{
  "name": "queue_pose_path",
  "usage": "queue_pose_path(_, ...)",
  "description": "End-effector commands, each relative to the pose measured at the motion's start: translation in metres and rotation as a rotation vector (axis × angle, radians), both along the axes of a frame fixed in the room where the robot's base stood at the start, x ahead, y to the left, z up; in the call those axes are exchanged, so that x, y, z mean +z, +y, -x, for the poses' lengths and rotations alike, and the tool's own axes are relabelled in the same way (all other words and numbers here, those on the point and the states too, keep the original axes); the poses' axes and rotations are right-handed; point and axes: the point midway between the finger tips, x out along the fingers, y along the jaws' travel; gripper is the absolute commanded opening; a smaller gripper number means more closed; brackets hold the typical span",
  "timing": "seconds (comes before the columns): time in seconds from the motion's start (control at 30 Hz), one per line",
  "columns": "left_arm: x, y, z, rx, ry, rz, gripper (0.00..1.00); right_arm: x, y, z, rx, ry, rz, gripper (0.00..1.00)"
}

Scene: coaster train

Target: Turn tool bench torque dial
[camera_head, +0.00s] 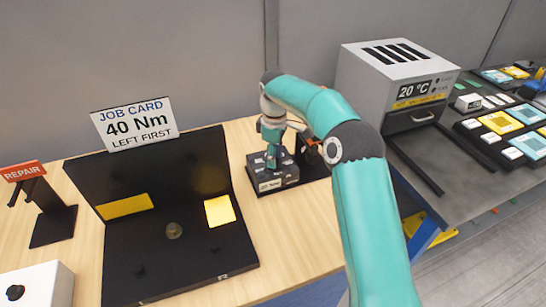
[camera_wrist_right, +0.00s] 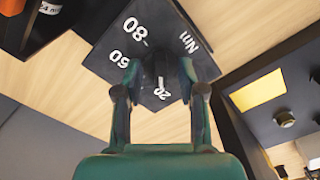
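The torque dial box (camera_head: 284,180) is a dark grey block with a pale front label, standing on the wooden bench right of the black panel. In the right wrist view the dial box (camera_wrist_right: 113,66) shows white marks 80, 60, 20 and Nm; a 40 mark is not visible. My right gripper (camera_head: 272,160) is over the box, pointing down. In its wrist view its two fingers stand apart on either side of the dark dial knob (camera_wrist_right: 160,68), with gaps beside it. My left gripper is not in view.
A job card (camera_head: 134,123) reads 40 Nm, LEFT FIRST. It stands behind a black hinged panel (camera_head: 180,262) with yellow patches and a round knob. A REPAIR stand (camera_head: 54,225) is at left. A grey oven (camera_head: 400,75) reading 20 °C and trays of parts are at right.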

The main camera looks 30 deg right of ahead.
Motion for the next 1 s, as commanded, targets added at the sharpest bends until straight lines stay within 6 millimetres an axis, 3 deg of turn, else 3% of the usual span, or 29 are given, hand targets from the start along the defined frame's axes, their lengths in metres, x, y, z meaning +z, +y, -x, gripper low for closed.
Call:
queue_pose_path(0.3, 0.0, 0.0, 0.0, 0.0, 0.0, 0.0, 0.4, -0.0032, 0.0, 0.0002, 0.0, 0.001, 0.001, 0.4)
queue_pose_path(0.57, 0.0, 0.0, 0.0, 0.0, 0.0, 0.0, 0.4, -0.003, 0.0, 0.0001, 0.0, 0.001, 0.001, 0.0)
queue_pose_path(1.0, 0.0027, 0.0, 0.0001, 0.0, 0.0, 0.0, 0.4, -0.0019, 0.0027, -0.0016, -0.036, 0.0, 0.0, 0.0)
